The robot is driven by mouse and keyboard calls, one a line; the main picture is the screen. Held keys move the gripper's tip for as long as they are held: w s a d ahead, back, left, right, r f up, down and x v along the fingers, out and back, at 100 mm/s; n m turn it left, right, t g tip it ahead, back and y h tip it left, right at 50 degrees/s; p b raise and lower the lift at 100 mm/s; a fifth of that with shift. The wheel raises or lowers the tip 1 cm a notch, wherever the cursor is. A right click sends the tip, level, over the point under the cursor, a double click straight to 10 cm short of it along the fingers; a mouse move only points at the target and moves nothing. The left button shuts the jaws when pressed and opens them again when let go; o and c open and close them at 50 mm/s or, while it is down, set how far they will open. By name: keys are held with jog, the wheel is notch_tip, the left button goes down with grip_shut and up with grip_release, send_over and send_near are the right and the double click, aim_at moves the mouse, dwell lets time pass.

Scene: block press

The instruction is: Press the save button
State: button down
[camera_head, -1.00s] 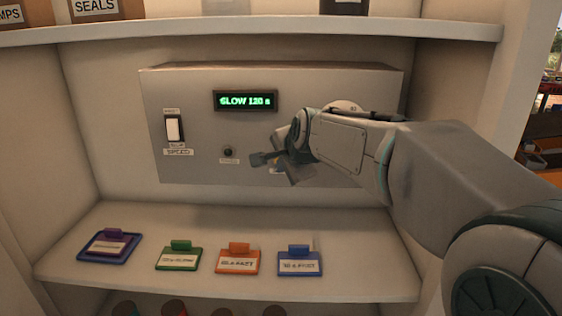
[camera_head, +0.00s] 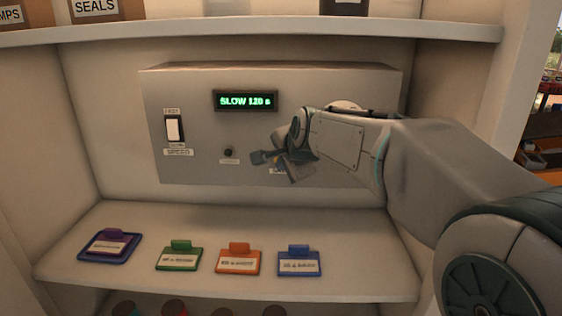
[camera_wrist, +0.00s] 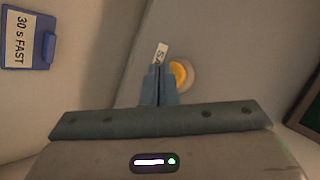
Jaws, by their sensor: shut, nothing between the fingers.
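The save button is a round yellow-orange button (camera_wrist: 178,74) in a pale ring on the grey panel. A white label (camera_wrist: 160,54) beside it begins "SA"; the rest is hidden by my fingers. My gripper (camera_wrist: 157,72) is shut and empty, its blue-grey fingertips overlapping the button's left edge in the wrist view. I cannot tell whether they touch the panel. In the head view my gripper (camera_head: 261,158) is in front of the panel's lower middle and hides the button there.
The grey panel (camera_head: 335,88) carries a green display (camera_head: 245,101) reading "SLOW 120 s", a white speed switch (camera_head: 173,129) and a small dark knob (camera_head: 228,152). Purple (camera_head: 109,245), green (camera_head: 179,256), orange (camera_head: 238,259) and blue (camera_head: 299,261) labelled tags lie on the shelf below.

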jog(key=shift+w, duration=0.5)
dwell(0.5)
jog(key=shift+s, duration=0.9)
jog(key=shift+s+a+b, duration=0.1)
jog(key=shift+s+b, duration=0.9)
jog(key=shift+s, duration=1.55)
jog(key=s+d+f+n+g+h, duration=0.1)
jog(key=s+d+f+n+g, duration=0.1)
jog(key=s+d+f, duration=0.3)
jog(key=s+d+f+n+g+h, duration=0.1)
jog(key=s+d+f+n, duration=0.4)
jog(key=s, duration=0.5)
jog(key=s+d+f+n+g+h, duration=0.1)
jog(key=s+d+f+n+g, duration=0.2)
jog(key=s+f, duration=0.5)
jog(key=shift+s+d+n+h, duration=0.3)
jog(key=shift+d+n, duration=0.4)
jog(key=shift+d, duration=0.45)
